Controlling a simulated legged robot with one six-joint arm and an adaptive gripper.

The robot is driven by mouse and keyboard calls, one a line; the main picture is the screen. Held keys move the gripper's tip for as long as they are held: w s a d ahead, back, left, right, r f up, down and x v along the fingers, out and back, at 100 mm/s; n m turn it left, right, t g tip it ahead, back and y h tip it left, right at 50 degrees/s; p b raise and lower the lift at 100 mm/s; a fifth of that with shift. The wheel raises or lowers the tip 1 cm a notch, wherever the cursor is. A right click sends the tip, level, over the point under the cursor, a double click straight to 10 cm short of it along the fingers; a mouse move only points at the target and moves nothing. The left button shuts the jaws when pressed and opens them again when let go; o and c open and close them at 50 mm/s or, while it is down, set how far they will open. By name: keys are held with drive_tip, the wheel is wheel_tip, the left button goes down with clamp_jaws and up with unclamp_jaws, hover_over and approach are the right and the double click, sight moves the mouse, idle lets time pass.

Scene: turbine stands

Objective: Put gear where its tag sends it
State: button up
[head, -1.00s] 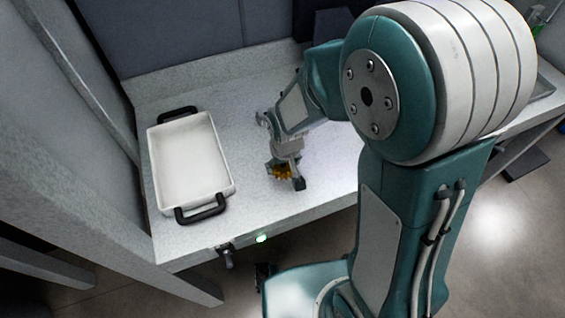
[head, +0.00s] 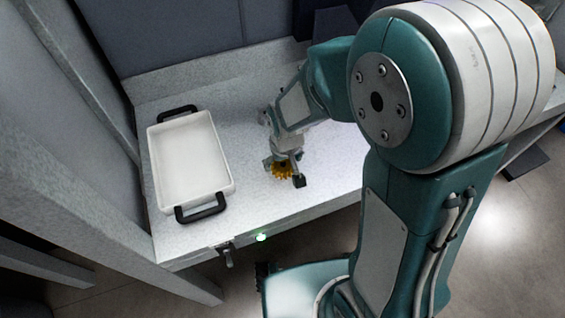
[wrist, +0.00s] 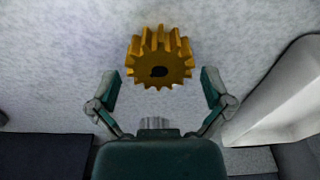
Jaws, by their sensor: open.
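The gear (head: 282,171) is golden yellow with thick teeth and lies on the grey worktop. In the wrist view the gear (wrist: 160,57) shows its toothed face and a dark centre hole, just beyond and between my fingertips. My gripper (head: 284,172) is over the gear in the head view, its fingers on either side of it. In the wrist view my gripper (wrist: 161,88) is open, with a gap between each finger and the gear. No tag can be made out in either view.
A white tray (head: 229,189) with black handles stands left of the gear and looks empty. A small green light (head: 261,237) and a dark clamp-like fitting (head: 226,252) are on the worktop's front edge. A grey wall panel (head: 170,35) closes the back. Worktop between tray and gear is clear.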

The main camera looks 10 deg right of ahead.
sight(284, 167)
drive_tip(key=shift+s+d+r, duration=0.1)
drive_tip(key=shift+s+r, duration=0.1)
drive_tip(key=shift+r, duration=1.25)
drive_tip(key=shift+s+r, duration=0.15)
drive_tip(key=shift+r, duration=1.25)
drive_tip(key=shift+d+r, duration=0.1)
drive_tip(key=s+d+r+m+t, duration=0.1)
drive_tip(key=s+d+r+t, duration=0.1)
drive_tip(key=s+d+r, duration=0.3)
drive_tip(key=s+d+r+m+t, duration=0.2)
drive_tip(key=s+d+r, duration=0.3)
drive_tip(key=r, duration=0.6)
drive_tip(key=shift+s+d, duration=0.25)
drive_tip(key=shift+s, duration=0.7)
